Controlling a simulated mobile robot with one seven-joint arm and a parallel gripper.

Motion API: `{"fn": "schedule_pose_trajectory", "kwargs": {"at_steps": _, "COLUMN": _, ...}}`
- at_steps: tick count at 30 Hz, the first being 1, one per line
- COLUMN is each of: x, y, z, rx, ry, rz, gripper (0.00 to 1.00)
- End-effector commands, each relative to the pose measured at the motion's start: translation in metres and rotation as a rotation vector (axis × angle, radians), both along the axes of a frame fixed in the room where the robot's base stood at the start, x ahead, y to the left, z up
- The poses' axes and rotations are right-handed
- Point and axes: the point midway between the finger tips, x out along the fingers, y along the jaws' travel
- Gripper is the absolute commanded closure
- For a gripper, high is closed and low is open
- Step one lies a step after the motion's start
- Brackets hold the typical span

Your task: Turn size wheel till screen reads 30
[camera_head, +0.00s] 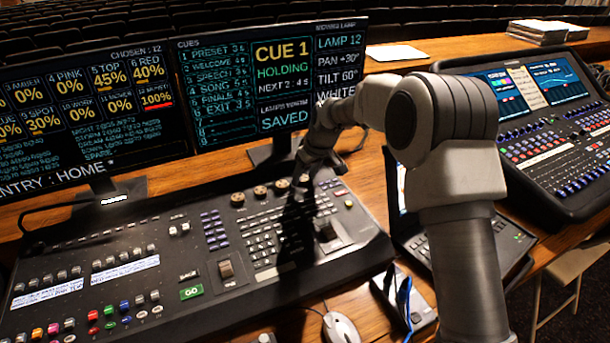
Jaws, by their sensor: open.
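The lighting desk (110,225) has a row of round bronze wheels along its upper part, such as one at the left end of the row (237,199). I cannot read which one is the size wheel. My gripper (304,180) reaches down over the right end of this row, open. Its fingers are small and dark here, and I cannot tell whether they touch a wheel. The right screen (245,80) reads CUE 1, HOLDING, LAMP 12, PAN +30°, TILT 60° and WHITE. I see no size reading; my arm covers the screen's lower right edge.
The left screen (85,110) stands behind the desk. A second console (560,140) is at the right. A mouse (341,328) and a small box with a blue cable (408,305) lie in front. A laptop-like device (410,225) is partly behind my arm.

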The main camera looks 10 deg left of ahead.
Motion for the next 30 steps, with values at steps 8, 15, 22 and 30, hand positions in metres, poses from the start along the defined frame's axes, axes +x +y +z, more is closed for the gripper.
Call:
{"fn": "schedule_pose_trajectory", "kwargs": {"at_steps": 8, "x": -0.0001, "y": -0.0001, "z": 0.0002, "rx": 0.000, "ry": 0.000, "rz": 0.000, "gripper": 0.66}}
{"fn": "schedule_pose_trajectory", "kwargs": {"at_steps": 15, "x": 0.0000, "y": -0.0002, "z": 0.0004, "rx": 0.000, "ry": 0.000, "rz": 0.000, "gripper": 1.00}}
{"fn": "schedule_pose_trajectory", "kwargs": {"at_steps": 22, "x": -0.0004, "y": 0.0001, "z": 0.0005, "rx": 0.000, "ry": 0.000, "rz": -0.016, "gripper": 1.00}}
{"fn": "schedule_pose_trajectory", "kwargs": {"at_steps": 30, "x": -0.0019, "y": 0.0019, "z": 0.0003, "rx": -0.002, "ry": -0.001, "rz": -0.141, "gripper": 1.00}}
